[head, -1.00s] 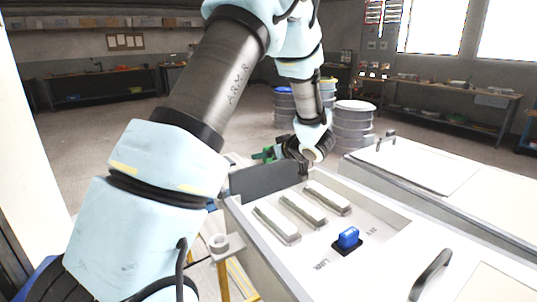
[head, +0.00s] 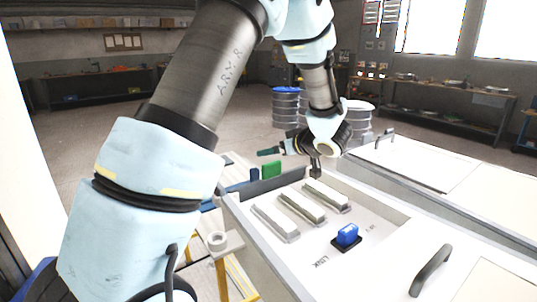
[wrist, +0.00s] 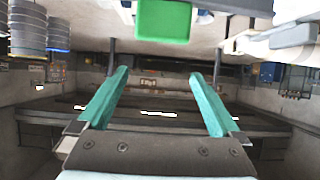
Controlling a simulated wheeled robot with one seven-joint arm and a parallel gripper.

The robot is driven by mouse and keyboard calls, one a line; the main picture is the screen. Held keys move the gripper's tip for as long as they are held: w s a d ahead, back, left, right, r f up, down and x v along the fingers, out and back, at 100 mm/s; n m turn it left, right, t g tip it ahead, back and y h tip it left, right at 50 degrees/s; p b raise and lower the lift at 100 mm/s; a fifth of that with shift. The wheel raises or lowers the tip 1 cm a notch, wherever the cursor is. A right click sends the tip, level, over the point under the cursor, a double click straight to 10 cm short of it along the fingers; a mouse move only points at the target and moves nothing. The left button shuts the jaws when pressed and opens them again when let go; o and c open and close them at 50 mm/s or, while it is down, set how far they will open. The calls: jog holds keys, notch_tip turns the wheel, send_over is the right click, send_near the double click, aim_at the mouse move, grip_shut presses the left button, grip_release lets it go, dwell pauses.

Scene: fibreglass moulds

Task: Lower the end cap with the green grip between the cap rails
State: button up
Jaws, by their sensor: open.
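My gripper (head: 264,152) is open and empty, just above and behind the grip in the head view. In the wrist view the green grip (wrist: 163,20) lies beyond the spread teal fingertips (wrist: 158,74), apart from them. The cap rails are not clear, so I cannot tell how the cap's lower edge sits.
Inside the mould are several pale bars (head: 302,208) and a blue-handled block (head: 347,235). A second lidded mould (head: 420,167) lies right. Drums (head: 286,108) stand behind on open floor.

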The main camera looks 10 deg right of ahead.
jog(key=v, duration=0.6)
jog(key=shift+s+b, duration=0.15)
jog(key=shift+b, duration=0.2)
jog(key=shift+r, duration=0.1)
